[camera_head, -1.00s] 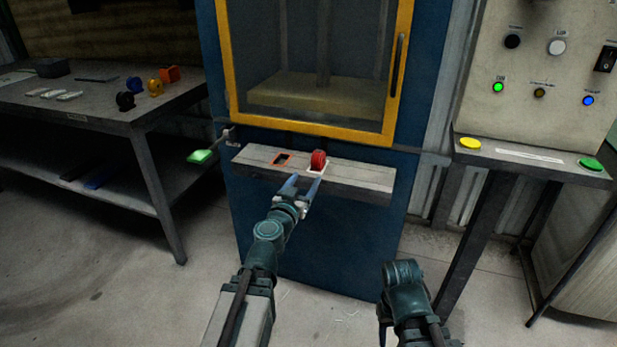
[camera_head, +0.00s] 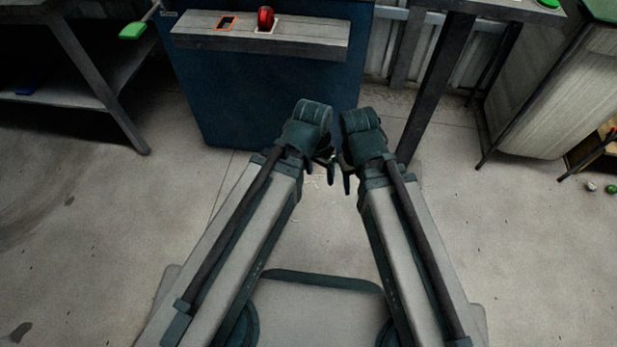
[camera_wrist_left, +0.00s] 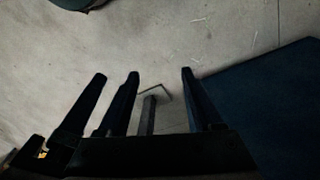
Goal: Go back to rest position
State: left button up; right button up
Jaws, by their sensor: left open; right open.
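My left arm and right arm are both folded back in front of my body, wrists side by side in the head view. My left gripper (camera_wrist_left: 160,90) is open and empty in the left wrist view, pointing over bare floor. In the head view it is mostly hidden behind its wrist. My right gripper (camera_head: 346,184) shows only a dark fingertip there, below its wrist. Another dark finger beside the left gripper in the wrist view may belong to it. Both grippers are well apart from the shelf (camera_head: 315,38) and the red knob (camera_head: 265,17) on it.
The shelf, with an orange-framed slot (camera_head: 227,23), is on the blue cabinet (camera_head: 260,95) ahead. A green-ended lever (camera_head: 133,30) sticks out left of it. A workbench (camera_head: 75,100) stands left, a panel stand (camera_head: 440,80) right. The floor around my arms is clear.

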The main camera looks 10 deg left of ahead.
pick_arm(q)
jog(key=s+a+n+g+y, duration=0.1)
jog(key=s+a+y, duration=0.1)
jog(key=shift+s+a, duration=0.25)
jog(key=shift+a, duration=0.05)
jog(key=shift+r, duration=0.15)
notch_tip(320, 180, up, 35)
jog(key=p, duration=3.5)
jog(key=shift+r+p, duration=0.15)
jog(key=shift+p, duration=0.15)
